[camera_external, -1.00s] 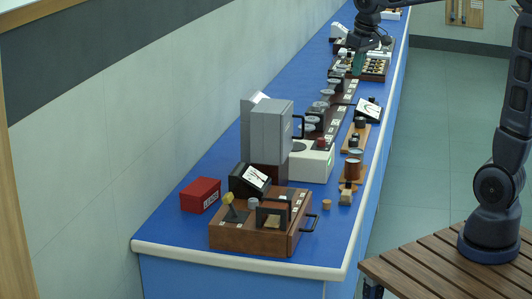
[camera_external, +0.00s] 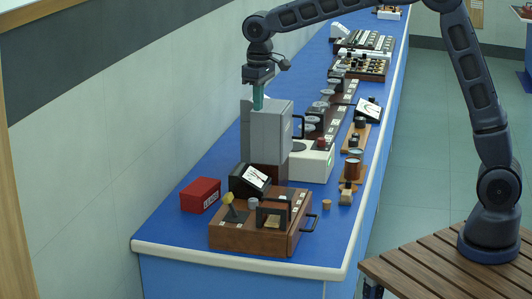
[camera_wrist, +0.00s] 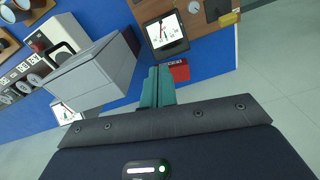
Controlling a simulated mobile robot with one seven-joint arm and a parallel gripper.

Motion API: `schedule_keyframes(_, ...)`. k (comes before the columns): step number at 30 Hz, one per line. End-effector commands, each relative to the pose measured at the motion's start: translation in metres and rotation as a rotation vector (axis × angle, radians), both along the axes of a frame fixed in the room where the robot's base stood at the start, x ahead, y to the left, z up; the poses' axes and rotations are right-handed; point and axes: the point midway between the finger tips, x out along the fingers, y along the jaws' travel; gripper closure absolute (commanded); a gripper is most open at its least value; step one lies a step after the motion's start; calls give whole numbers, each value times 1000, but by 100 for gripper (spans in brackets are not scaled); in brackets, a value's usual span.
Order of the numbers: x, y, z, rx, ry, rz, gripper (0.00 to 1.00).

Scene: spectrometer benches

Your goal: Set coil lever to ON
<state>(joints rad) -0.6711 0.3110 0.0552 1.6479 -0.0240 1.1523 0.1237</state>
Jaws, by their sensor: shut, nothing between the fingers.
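A lever with a yellow knob (camera_external: 228,199), which looks like the coil lever, stands on the left of a wooden box (camera_external: 262,240) at the near end of the blue bench. The knob also shows at the top right of the wrist view (camera_wrist: 228,19). Its ON marking is too small to read. My gripper (camera_external: 258,103) is shut and empty, with teal fingers pointing down. It is above and behind the lever, near the top of the grey cabinet. In the wrist view, the fingers (camera_wrist: 157,82) are together, apart from the lever.
The tall grey cabinet (camera_external: 272,132) stands behind the wooden box. A black meter (camera_external: 250,181) and a red box (camera_external: 201,195) sit near the lever. A black loop handle (camera_external: 310,222) projects from the box's right side. Bare blue bench (camera_external: 170,230) lies at front left.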

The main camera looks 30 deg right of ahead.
Motion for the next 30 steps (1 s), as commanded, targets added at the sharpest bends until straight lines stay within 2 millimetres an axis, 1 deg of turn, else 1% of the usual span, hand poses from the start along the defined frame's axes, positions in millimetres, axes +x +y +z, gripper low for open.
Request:
schedule_keyframes(1, 0, 18, -9, -5, 8, 17, 100)
schedule_keyframes(3, -1, 39, -20, -13, 18, 36, 100)
schedule_keyframes(8, -6, 87, -47, -30, 41, 79, 100)
schedule_keyframes(12, -15, 127, -72, -45, 59, 117, 100)
schedule_keyframes(15, -21, 152, -88, -55, 69, 139, 100)
schedule_keyframes(18, -27, 171, -101, -63, 78, 155, 100)
schedule_keyframes(21, -32, 184, -110, -68, 83, 168, 100)
schedule_keyframes(25, -35, 192, -116, -71, 87, 175, 100)
schedule_keyframes(30, -36, 194, -117, -72, 88, 176, 100)
